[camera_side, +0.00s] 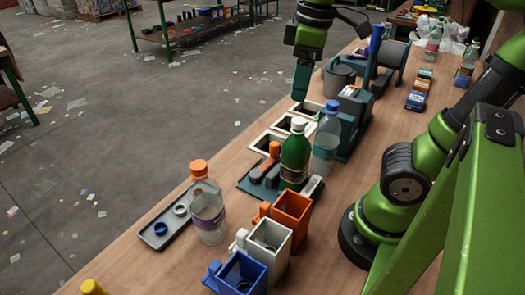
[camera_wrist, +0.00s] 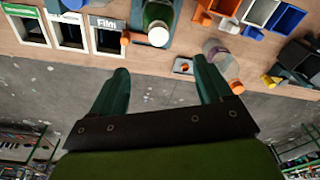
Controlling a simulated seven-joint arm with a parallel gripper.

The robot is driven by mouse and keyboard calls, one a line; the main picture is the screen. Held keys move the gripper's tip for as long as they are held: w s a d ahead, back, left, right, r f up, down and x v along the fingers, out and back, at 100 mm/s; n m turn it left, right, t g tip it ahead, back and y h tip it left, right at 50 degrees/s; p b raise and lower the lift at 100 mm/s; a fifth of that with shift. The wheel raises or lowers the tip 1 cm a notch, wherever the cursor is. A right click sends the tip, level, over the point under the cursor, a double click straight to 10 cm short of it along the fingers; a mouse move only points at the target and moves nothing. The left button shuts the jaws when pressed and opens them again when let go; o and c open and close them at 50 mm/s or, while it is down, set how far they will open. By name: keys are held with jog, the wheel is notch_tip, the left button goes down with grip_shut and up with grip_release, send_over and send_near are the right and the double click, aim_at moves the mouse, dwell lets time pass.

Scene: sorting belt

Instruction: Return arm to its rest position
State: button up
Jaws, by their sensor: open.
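My gripper (camera_side: 301,84) hangs from the green arm at the top middle of the side view, above the floor-side edge of the table near the white-framed openings. In the wrist view my gripper (camera_wrist: 161,66) has its two teal fingers wide apart, with nothing between them. A green bottle with a white cap (camera_side: 295,157) stands upright on the table, apart from the gripper. A clear bottle with a blue cap (camera_side: 326,142) stands just behind it. A clear bottle with an orange cap (camera_side: 207,212) stands farther toward the front.
Orange (camera_side: 291,210), white (camera_side: 270,236) and blue (camera_side: 241,272) square containers stand at the front. White-framed openings (camera_side: 268,141) line the table edge; one label (camera_wrist: 106,22) reads "Film". A dark tray (camera_side: 164,228) lies by the orange-capped bottle. Open floor (camera_side: 130,130) lies left.

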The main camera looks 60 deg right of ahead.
jog(key=shift+r, duration=2)
